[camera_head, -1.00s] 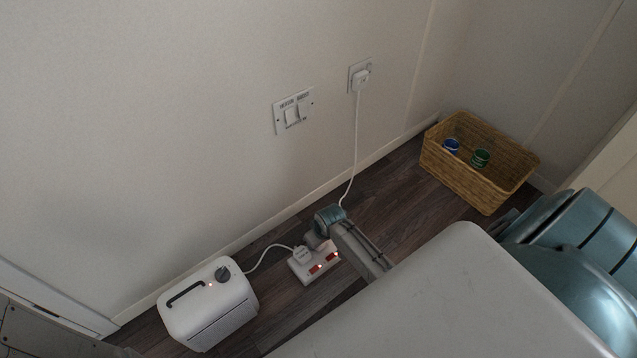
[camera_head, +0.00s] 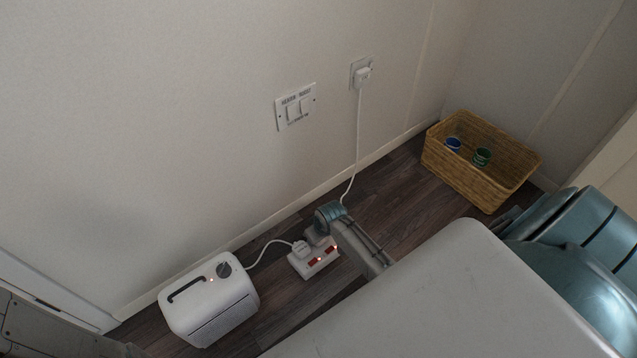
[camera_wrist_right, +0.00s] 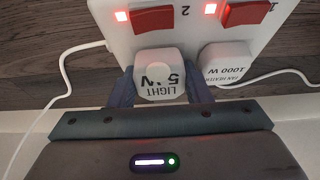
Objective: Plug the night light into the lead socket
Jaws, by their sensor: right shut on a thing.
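The night light (camera_wrist_right: 160,75), a white plug-shaped block marked LIGHT 5 W, is between the fingers of my right gripper (camera_wrist_right: 160,90) in the right wrist view. It sits at the socket beside switch 2 of the white lead socket (camera_wrist_right: 195,20). I cannot tell whether it is fully seated. In the head view my right gripper (camera_head: 317,234) is low over the far side of the lead socket (camera_head: 312,264) and hides the night light. The fan heater plug (camera_wrist_right: 226,64), marked 1000 W, is in the other socket. My left gripper is not in view.
A white heater (camera_head: 208,300) stands left of the lead socket, joined by a white cable. Another cable runs up to a wall plug (camera_head: 363,76). A wicker basket (camera_head: 480,180) holding two tins stands at the back right. Dark floor lies around the lead socket.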

